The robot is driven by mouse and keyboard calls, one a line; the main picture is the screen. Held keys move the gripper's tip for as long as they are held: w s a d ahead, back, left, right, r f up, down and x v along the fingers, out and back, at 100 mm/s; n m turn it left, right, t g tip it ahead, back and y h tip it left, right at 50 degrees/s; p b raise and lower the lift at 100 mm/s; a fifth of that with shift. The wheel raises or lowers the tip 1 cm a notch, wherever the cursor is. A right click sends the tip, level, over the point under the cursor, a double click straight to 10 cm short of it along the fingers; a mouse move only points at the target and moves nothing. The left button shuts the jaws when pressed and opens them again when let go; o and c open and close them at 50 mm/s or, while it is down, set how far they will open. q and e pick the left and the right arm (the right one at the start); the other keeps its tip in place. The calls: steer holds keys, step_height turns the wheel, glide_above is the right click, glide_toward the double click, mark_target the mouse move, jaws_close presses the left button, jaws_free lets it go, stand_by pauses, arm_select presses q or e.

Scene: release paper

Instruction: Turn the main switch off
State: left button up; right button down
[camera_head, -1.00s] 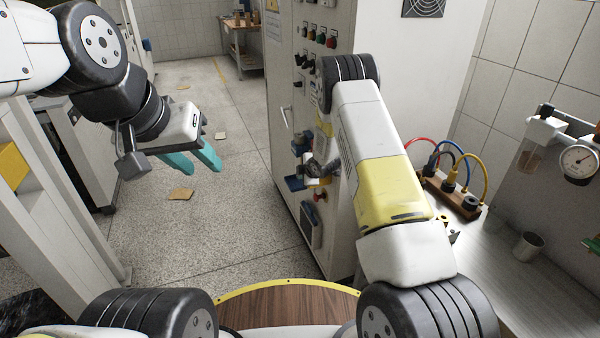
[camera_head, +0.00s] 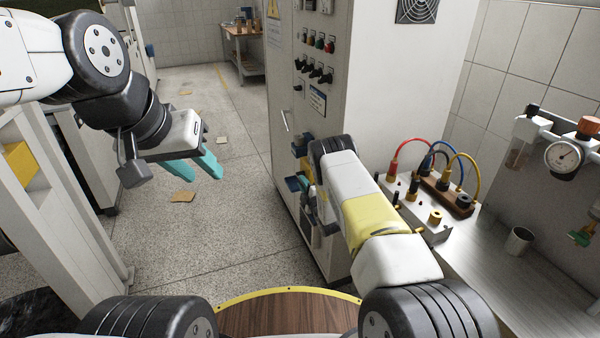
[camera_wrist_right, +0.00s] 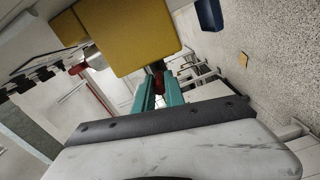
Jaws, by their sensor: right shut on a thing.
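The main switch shows in the right wrist view as a yellow housing (camera_wrist_right: 140,38) with a small dark red handle (camera_wrist_right: 159,80) beneath it. My right gripper (camera_wrist_right: 159,92) has its teal fingers on both sides of this handle and is shut on it. In the head view, my right arm hides the switch and most of that gripper against the front of the grey cabinet (camera_head: 283,150). My left gripper (camera_head: 196,168) hangs over the floor at the left, away from the cabinet. Its teal fingers are apart and empty.
Black knobs (camera_head: 314,70) and coloured buttons sit higher on the cabinet front. At the right, a bench (camera_head: 490,275) carries a terminal block (camera_head: 440,190) with coloured cables and a metal cup (camera_head: 519,240). The floor (camera_head: 220,240) left of the cabinet is open, with a few scraps.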

steer(key=shift+f, duration=0.1)
stand_by(0.4)
steer(key=c, duration=1.4)
jaws_free()
steer(key=v, duration=0.7)
steer(key=shift+s, duration=0.35)
steer(key=shift+d+f, duration=0.1)
